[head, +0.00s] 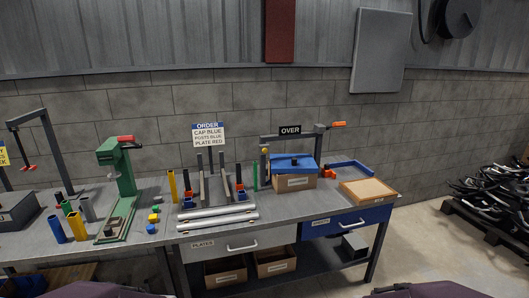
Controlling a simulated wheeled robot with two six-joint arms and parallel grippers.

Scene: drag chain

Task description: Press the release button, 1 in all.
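I cannot pick out a release button for certain at this size. A small yellow knob (265,150) sits on a dark post beside the OVER sign (290,130), at the left end of a grey frame (318,150) on the workbench (215,238). A green press (122,180) with a red handle stands on the left part of the bench. Only dark purple parts of my arms show at the bottom edge, left and right. Neither gripper is in view.
An order sign (208,134) stands behind light rods (217,221). A cardboard box (295,182) with a blue top, a blue tray (350,168) and a wooden board (368,190) lie on the right. Coloured tubes and blocks crowd the left. A loaded pallet (490,220) is far right.

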